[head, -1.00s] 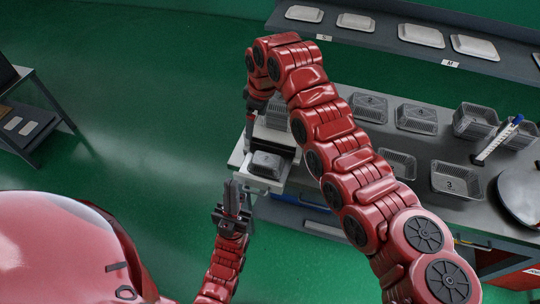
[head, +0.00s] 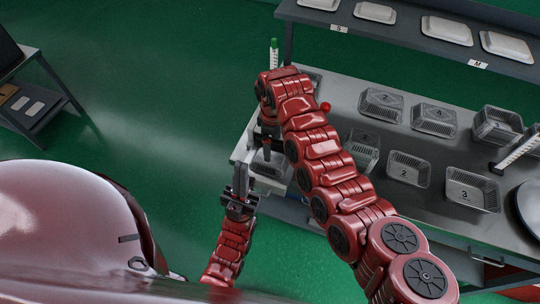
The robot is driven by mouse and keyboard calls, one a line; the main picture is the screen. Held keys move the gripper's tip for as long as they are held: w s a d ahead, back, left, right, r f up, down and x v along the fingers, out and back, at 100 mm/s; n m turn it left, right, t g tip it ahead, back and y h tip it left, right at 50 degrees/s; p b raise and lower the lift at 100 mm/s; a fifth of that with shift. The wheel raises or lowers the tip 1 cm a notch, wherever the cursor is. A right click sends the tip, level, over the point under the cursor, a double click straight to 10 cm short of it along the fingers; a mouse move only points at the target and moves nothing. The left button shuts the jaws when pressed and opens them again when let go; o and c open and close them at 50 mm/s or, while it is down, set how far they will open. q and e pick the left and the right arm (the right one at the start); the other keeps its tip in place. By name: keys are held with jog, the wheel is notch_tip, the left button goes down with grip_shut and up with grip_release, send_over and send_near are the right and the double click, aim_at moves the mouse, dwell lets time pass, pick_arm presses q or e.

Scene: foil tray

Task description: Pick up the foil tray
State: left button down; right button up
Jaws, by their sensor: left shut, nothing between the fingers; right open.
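Several see-through or grey trays stand on the grey table, some with numbers: tray 2 (head: 404,172), tray 3 (head: 469,192) and others behind. One tray (head: 270,168) sits at the table's left end on a pale stand, partly hidden by my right gripper. My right gripper (head: 266,146) hangs just above or beside this tray; its fingers are small and dark, and contact cannot be told. It is open. My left gripper (head: 240,180) points up, in front of the table's left end, shut and empty, apart from the tray. Which tray is foil is not clear.
A raised shelf (head: 400,15) at the back holds several white trays or lids. A stack of trays (head: 497,125), a pen-like tool (head: 518,150) and a round dark plate (head: 530,205) are at the right. My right arm covers the table's left part. Green floor is free at left.

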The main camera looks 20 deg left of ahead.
aim_at(273, 158)
jog(key=shift+s+f, duration=0.1)
jog(key=shift+f, duration=0.55)
jog(key=shift+f+p, duration=0.25)
jog(key=shift+p, duration=0.15)
notch_tip(273, 158, down, 4)
jog(key=shift+s+p, duration=0.1)
jog(key=shift+p, duration=0.6)
jog(key=shift+f, duration=0.5)
jog(key=c, duration=1)
jog(key=shift+r, duration=0.15)
